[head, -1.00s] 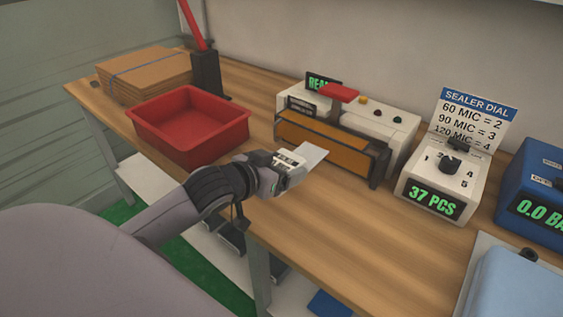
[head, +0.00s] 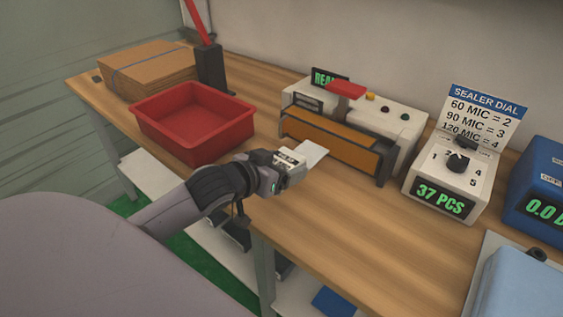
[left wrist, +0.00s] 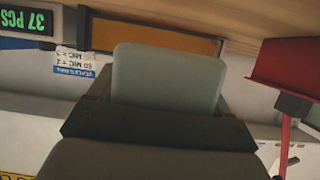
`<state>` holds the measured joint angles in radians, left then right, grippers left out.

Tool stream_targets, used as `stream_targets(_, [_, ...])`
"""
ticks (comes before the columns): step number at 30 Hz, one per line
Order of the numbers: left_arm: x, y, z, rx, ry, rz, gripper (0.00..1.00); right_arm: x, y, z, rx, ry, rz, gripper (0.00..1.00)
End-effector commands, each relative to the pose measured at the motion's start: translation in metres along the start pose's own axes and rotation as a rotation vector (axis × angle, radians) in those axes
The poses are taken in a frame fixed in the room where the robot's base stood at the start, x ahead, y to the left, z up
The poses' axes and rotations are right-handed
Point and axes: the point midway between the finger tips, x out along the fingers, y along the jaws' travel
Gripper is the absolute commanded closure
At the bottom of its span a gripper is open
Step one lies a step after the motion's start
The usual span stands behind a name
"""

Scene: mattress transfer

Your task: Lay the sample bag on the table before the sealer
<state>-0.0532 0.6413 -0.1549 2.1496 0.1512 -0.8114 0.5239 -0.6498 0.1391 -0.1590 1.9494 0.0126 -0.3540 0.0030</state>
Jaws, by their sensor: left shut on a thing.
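My left gripper (head: 294,165) is shut on the sample bag (head: 314,152), a small pale flat piece that sticks out from its fingertips. The bag is over the table (head: 340,215), just in front of the sealer (head: 335,140). Whether it touches the tabletop cannot be told. In the left wrist view the bag (left wrist: 165,78) is a pale grey-green rounded sheet, with the dark gripper (left wrist: 160,125) below it in the picture and the sealer's orange front (left wrist: 155,38) behind. The sealer is white with an orange front panel and a red top piece. My right gripper is not seen.
A red tray (head: 180,148) stands left of the gripper, with a stack of brown cardboard (head: 148,75) behind it. A dial box (head: 445,185) reading 37 PCS stands right of the sealer. A blue device (head: 538,190) is farther right. The table's front middle is clear.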

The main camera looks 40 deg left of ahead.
Motion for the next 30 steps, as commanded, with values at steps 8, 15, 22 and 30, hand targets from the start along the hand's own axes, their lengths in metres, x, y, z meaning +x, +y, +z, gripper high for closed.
stream_targets(8, [0.01, 0.0, 0.025, -0.001, 0.0, 0.0, 0.56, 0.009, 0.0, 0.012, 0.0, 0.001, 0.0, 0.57])
stream_targets(15, [0.018, 0.0, 0.042, 0.0, 0.002, 0.0, 0.56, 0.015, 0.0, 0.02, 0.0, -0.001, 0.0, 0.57])
stream_targets(22, [0.019, 0.0, 0.046, 0.001, 0.003, 0.0, 0.56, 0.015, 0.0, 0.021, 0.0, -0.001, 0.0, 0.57])
stream_targets(30, [0.019, 0.0, 0.046, 0.0, 0.002, 0.0, 0.56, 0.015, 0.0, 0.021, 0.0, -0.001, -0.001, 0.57])
